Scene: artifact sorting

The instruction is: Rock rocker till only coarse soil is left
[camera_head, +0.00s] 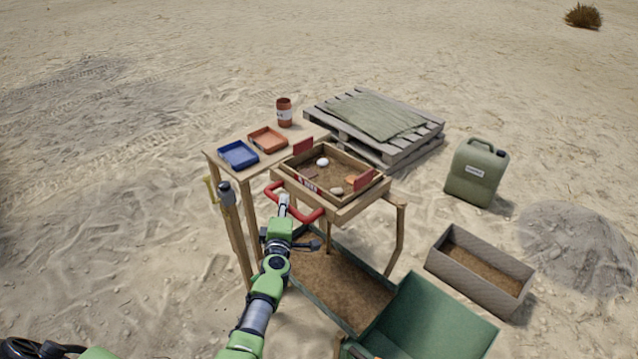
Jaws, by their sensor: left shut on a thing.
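The rocker (352,207) is a wooden sieve box on legs, in the middle of the view. Brown soil (318,176) lies inside it with a white piece (322,162), a tan piece (336,191) and an orange-brown piece near the right side. A red handle (310,216) sticks out at its front left. My left gripper (284,203) is shut on the red handle; its fingertips are small in the view. My right gripper is not in view. How coarse the soil in the box is cannot be told at this size.
A side table (218,161) holds a blue tray (254,150), an orange tray (284,138) and a brown jar (284,112). A pallet (400,155), jerrycan (476,172), grey crate (520,268) and soil mound (580,245) lie right.

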